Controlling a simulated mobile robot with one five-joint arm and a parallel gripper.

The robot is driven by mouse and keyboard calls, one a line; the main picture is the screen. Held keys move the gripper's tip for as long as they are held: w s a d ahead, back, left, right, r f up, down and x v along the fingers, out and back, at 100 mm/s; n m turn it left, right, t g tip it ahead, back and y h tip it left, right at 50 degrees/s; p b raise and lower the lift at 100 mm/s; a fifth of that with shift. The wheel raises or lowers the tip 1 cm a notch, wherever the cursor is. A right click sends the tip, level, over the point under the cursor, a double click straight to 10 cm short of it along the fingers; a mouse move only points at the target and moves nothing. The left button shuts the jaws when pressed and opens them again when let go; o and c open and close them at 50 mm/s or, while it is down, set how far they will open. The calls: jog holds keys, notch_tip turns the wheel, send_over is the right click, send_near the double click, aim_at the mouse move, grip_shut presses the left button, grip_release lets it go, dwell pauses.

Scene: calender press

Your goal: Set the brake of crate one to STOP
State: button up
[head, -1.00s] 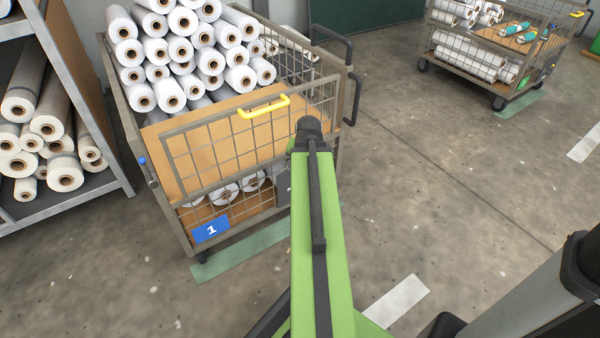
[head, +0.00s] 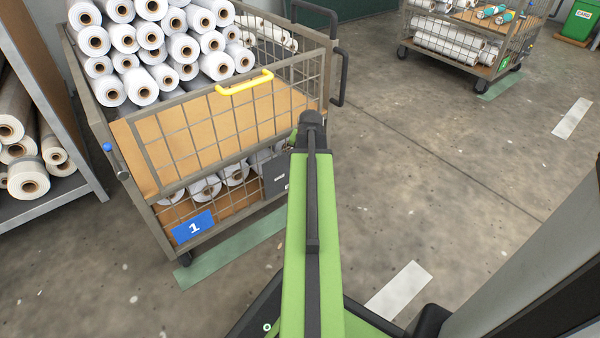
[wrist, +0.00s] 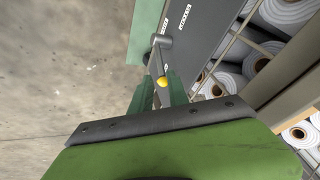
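Crate one (head: 222,108) is a wire-mesh crate with a blue "1" sign (head: 194,227), standing left of my arm in the head view. A dark grey plate (head: 275,179) sits low on its right end, partly hidden by my arm. In the wrist view the plate (wrist: 205,28) carries two small white labels, too small to read surely. A grey brake lever (wrist: 161,52) with a yellow knob (wrist: 162,81) lies beside it, the knob toward my gripper. My gripper (wrist: 160,88) is open, its two green fingers near the knob, one on each side in the picture; contact cannot be told.
White rolls (head: 170,45) fill the crate, with more on its lower deck (wrist: 272,80). A shelf with rolls (head: 60,200) stands at far left. A second crate (head: 470,45) stands at back right. The concrete floor between is clear.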

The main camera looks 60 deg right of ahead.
jog(key=b+x, duration=0.4)
jog(key=x, duration=0.2)
jog(key=shift+w+f, duration=0.15)
jog(key=shift+f, duration=0.2)
jog(key=shift+r, duration=0.1)
grip_shut()
dwell(0.8)
